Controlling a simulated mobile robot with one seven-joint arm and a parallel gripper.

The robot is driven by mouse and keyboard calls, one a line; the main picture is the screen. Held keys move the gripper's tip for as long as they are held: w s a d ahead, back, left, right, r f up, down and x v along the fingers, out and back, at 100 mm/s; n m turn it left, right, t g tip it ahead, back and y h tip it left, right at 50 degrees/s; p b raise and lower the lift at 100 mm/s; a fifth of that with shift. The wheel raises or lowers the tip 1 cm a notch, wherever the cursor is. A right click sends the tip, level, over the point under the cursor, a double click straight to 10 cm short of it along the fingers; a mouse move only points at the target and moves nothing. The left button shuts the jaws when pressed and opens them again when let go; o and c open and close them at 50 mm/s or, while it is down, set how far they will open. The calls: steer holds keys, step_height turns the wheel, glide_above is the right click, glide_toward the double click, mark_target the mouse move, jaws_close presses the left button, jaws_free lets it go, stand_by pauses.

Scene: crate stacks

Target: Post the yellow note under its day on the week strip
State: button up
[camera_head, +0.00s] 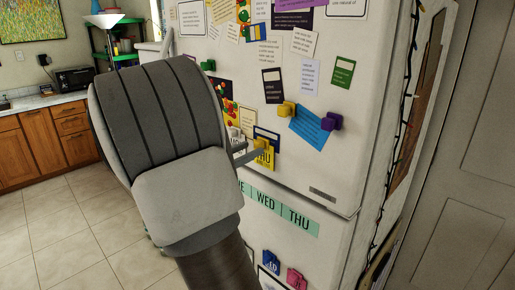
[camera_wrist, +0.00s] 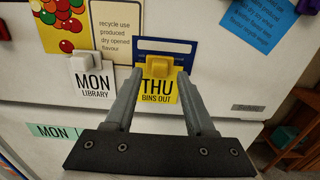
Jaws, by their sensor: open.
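The yellow note (camera_wrist: 158,89), reading THU BINS OUT, hangs on the upper fridge door under a yellow magnet (camera_wrist: 158,66). It also shows in the head view (camera_head: 265,161). My gripper (camera_wrist: 161,73) is open, with one finger on each side of the magnet and note; I cannot tell whether either finger touches. The pale green week strip (camera_head: 267,203) runs across the lower door, below the note. WED and THU are readable on it in the head view; its left part hides behind my arm. Its MON end (camera_wrist: 50,131) shows in the wrist view.
A white MON LIBRARY note (camera_wrist: 95,97) under a white magnet (camera_wrist: 83,64) hangs just left of the yellow note. A blue sheet (camera_head: 308,128) hangs to the upper right. Blue (camera_head: 271,257) and pink (camera_head: 296,278) items sit below the strip.

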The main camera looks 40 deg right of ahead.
steer(key=shift+w+d, duration=0.15)
steer(key=shift+d, duration=0.95)
jaws_close()
steer(key=shift+a, duration=0.1)
steer(key=shift+s+a+p, duration=0.2)
steer(key=shift+a+p, duration=0.4)
steer(key=shift+a, duration=1.85)
